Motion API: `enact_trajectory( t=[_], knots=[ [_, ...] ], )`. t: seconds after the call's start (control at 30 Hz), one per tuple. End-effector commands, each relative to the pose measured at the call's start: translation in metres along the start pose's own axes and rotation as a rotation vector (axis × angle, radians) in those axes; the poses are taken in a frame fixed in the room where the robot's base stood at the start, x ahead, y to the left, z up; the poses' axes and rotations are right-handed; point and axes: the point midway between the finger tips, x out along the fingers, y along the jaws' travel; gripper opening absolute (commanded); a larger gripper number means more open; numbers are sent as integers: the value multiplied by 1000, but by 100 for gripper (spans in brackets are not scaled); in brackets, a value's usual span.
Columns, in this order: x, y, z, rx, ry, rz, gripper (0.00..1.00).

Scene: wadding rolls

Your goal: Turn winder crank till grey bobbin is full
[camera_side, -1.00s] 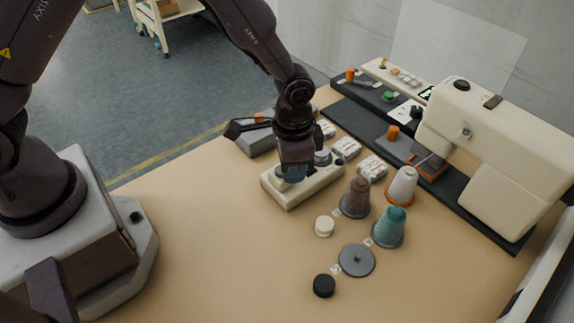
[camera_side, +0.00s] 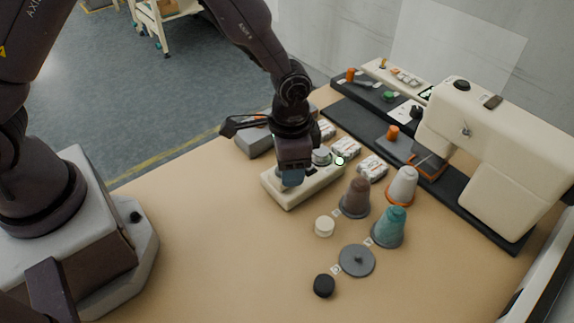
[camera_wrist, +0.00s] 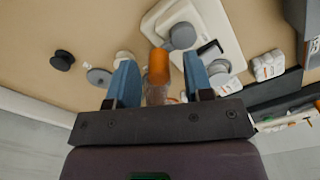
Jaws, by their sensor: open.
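The cream winder (camera_side: 292,190) stands on the table, with a round lamp (camera_side: 340,161) glowing green at its far end. A grey bobbin (camera_side: 321,156) sits on its top and also shows in the wrist view (camera_wrist: 219,72); how much is wound on it I cannot tell. The crank's grey hub (camera_wrist: 182,36) is on the winder, and its orange handle (camera_wrist: 158,66) shows between my fingers. My gripper (camera_side: 292,179) is low over the winder's near end. In the wrist view its blue fingers (camera_wrist: 158,78) are apart, one either side of the handle; contact is unclear.
Brown (camera_side: 356,197), teal (camera_side: 390,227) and white (camera_side: 403,185) cones stand right of the winder. A cream disc (camera_side: 325,226), grey disc (camera_side: 357,260) and black knob (camera_side: 324,286) lie nearer. White packs (camera_side: 372,168) lie behind. A sewing machine (camera_side: 490,135) stands right. The front left table is clear.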

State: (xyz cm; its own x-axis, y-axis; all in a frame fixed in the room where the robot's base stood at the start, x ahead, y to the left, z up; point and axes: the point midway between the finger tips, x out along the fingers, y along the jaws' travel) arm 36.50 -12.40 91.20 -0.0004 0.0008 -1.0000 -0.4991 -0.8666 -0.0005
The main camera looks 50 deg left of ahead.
Motion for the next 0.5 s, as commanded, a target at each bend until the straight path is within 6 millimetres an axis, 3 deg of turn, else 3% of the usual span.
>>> enact_trajectory(
  t=[0.5],
  knots=[
    [-43,0,0,1,4,0,47]
  ],
)
